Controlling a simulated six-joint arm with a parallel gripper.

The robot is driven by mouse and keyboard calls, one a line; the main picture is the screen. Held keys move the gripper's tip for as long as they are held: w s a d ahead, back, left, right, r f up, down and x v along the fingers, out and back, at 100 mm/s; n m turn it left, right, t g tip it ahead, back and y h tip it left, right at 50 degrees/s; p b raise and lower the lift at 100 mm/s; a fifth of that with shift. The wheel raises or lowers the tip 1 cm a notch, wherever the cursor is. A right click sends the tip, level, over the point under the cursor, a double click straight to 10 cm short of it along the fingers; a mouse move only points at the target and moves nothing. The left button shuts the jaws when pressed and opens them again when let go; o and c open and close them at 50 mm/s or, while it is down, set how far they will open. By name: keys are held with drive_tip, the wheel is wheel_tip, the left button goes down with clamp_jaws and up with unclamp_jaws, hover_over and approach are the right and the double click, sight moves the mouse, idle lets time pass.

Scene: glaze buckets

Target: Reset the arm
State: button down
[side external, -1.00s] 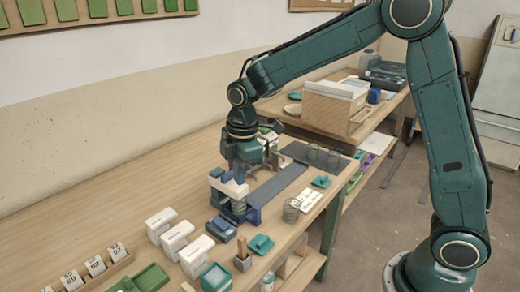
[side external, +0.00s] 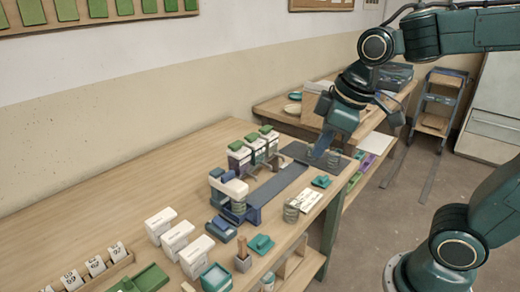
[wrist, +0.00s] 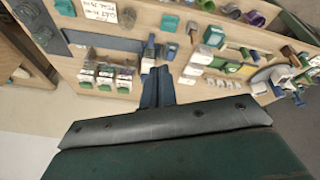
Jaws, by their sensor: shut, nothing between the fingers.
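My gripper (side external: 317,152) is shut and empty. It hangs tilted above the far end of the dark strip (side external: 280,186) on the workbench, near the clear jars there. In the wrist view my gripper (wrist: 157,75) shows as two blue fingers together, pointing toward the bench from a distance. A row of white containers with green lids (side external: 254,148) stands on the bench to the left of my gripper, apart from it. A white and blue device (side external: 228,190) stands at the near end of the strip.
White boxes (side external: 177,238), teal trays (side external: 260,244) and a wire-ringed jar (side external: 291,211) stand along the bench front. A second bench (side external: 270,108) with a box lies behind my gripper. The left bench top (side external: 110,195) is largely clear.

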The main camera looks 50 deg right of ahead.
drive_tip(key=s+d+m+t, duration=0.1)
drive_tip(key=s+m, duration=0.3)
drive_tip(key=s, duration=0.5)
drive_tip(key=shift+f+m, duration=0.25)
drive_tip(key=shift+m, duration=0.15)
drive_tip(key=shift+d, duration=0.1)
